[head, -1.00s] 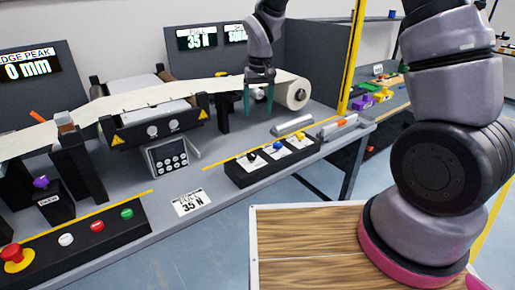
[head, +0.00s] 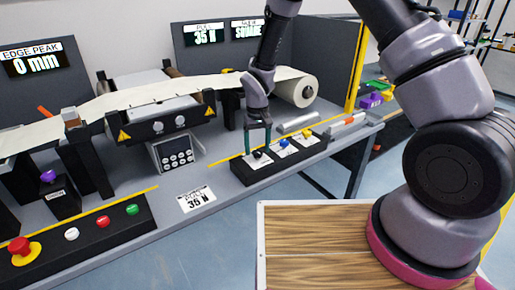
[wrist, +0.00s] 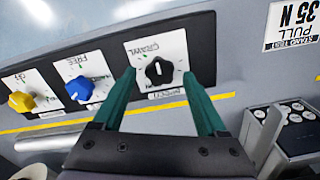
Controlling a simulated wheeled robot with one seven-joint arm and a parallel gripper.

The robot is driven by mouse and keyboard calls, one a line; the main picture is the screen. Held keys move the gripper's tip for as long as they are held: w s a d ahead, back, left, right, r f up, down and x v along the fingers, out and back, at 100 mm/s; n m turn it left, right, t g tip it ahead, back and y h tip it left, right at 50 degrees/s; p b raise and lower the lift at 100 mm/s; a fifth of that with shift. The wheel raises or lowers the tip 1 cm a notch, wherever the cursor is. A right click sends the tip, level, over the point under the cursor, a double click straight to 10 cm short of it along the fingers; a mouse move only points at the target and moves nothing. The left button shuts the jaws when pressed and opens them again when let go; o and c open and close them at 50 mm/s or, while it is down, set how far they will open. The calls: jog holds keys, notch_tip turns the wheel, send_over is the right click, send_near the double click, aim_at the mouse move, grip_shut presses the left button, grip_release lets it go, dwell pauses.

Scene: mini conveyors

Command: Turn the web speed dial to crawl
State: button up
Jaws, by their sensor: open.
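The web speed dial is a black knob (wrist: 159,71) on a white plate marked CRAWL, at one end of the black dial box (head: 243,176). In the head view the black knob (head: 258,155) sits at the box's left end, just below my gripper (head: 257,140). In the wrist view my gripper (wrist: 166,88) is open, with one green finger on each side of the black knob. I cannot tell whether the fingers touch it. The knob's white pointer mark is small in the wrist view, and its exact setting is hard to read.
A blue knob (wrist: 80,89) and a yellow knob (wrist: 21,101) share the box. A keypad (head: 177,153) stands left of it. A red stop button (head: 20,247) with white and green buttons is at front left. A card reading 35 N (head: 197,199) lies on the bench.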

jog(key=shift+f, duration=0.3)
grip_shut()
jog(key=shift+n, duration=0.3)
jog(key=n, duration=0.4)
jog(key=shift+n, duration=2.1)
